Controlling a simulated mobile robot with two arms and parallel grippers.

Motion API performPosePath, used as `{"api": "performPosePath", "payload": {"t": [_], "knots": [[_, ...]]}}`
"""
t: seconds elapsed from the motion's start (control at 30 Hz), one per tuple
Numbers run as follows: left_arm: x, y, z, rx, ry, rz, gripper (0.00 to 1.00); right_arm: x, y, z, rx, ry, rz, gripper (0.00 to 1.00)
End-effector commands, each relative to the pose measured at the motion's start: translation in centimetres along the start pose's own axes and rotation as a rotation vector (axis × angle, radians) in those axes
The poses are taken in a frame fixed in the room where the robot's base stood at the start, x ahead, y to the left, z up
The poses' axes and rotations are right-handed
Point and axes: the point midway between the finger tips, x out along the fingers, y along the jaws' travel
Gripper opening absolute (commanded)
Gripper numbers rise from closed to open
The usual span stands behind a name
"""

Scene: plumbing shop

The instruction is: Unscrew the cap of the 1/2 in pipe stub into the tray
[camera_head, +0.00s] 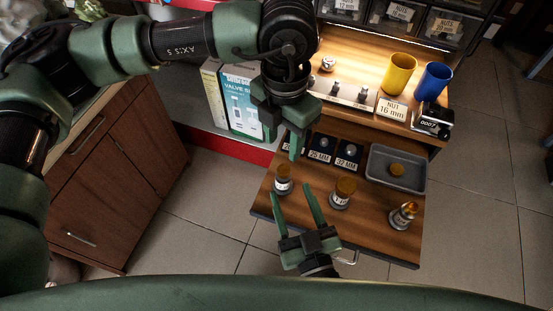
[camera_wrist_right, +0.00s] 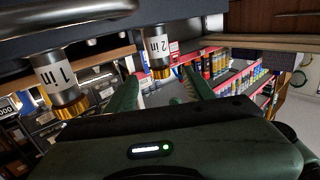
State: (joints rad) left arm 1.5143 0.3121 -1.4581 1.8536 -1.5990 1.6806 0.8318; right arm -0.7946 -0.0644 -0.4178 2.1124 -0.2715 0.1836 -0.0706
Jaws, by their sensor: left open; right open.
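My left gripper (camera_head: 280,130) is open above and behind the stubs.
Size plates (camera_head: 320,150) lie behind the stubs. The upper shelf holds a yellow cup (camera_head: 398,74), a blue cup (camera_head: 433,82), small fittings (camera_head: 335,88) and a black device (camera_head: 434,118). A wooden cabinet (camera_head: 115,170) and boxes (camera_head: 240,105) stand left.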

Motion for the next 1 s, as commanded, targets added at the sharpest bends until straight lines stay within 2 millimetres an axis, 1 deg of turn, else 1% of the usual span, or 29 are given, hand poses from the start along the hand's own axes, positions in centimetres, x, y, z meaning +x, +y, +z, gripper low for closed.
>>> {"api": "performPosePath", "payload": {"t": [0.17, 0.33, 0.5, 0.63, 0.9, 0.97, 1.0], "knots": [[0.0, -0.1, 0.0, 0.002, 0.000, 0.000, 0.44, 2.2, 0.0, -0.2, 0.000, 0.005, 0.001, 0.54], [0.0, -0.1, 0.0, 0.001, 0.000, -0.002, 0.44, 4.9, 0.0, -0.2, 0.000, 0.005, 0.001, 0.54], [0.0, -0.1, 0.0, 0.002, 0.000, -0.004, 0.44, 6.8, 0.0, -0.1, 0.000, 0.002, 0.000, 0.54], [0.0, -0.1, 0.0, 0.002, 0.000, -0.004, 0.44, 7.4, 0.0, -0.1, 0.000, 0.001, 0.000, 0.54], [0.0, -0.1, 0.0, 0.002, 0.000, -0.004, 0.44, 7.5, 0.0, -0.1, 0.001, 0.001, 0.000, 0.54], [0.0, -0.1, 0.0, 0.002, 0.000, -0.005, 0.44, 7.5, 0.0, -0.1, 0.000, 0.001, 0.000, 0.37], [0.0, -0.1, 0.0, 0.002, 0.000, -0.005, 0.44, 7.5, 0.0, -0.1, 0.001, 0.001, 0.000, 0.26]]}}
